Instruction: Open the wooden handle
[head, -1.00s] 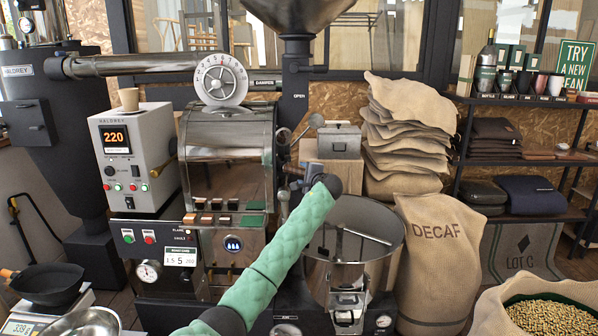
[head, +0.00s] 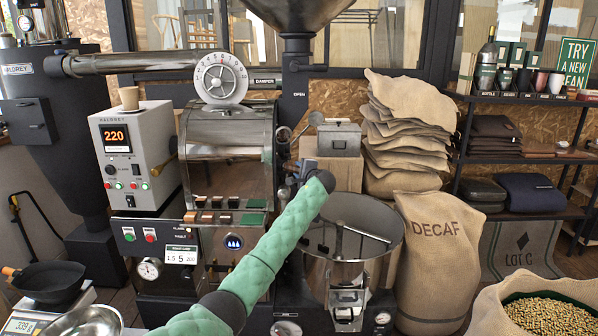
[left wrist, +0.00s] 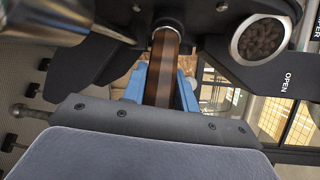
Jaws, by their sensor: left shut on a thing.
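The wooden handle (left wrist: 162,72) is a brown, round bar below a metal collar in the left wrist view. My left gripper (left wrist: 160,88) has its blue fingers on both sides of the handle and is shut on it. In the head view my left gripper (head: 289,182) is small and dark at the front of the roaster (head: 226,150), to the right of its drum. My green-sleeved arm partly covers it, and the handle cannot be made out there. My right gripper is in neither view.
A round steel cooling bin (head: 365,262) stands below and right of my gripper. A grey control box (head: 132,158) is at left. Sacks (head: 425,250) stand at right. In the left wrist view a round bean window (left wrist: 264,38) and a dark plate marked OPEN (left wrist: 275,82) are close by.

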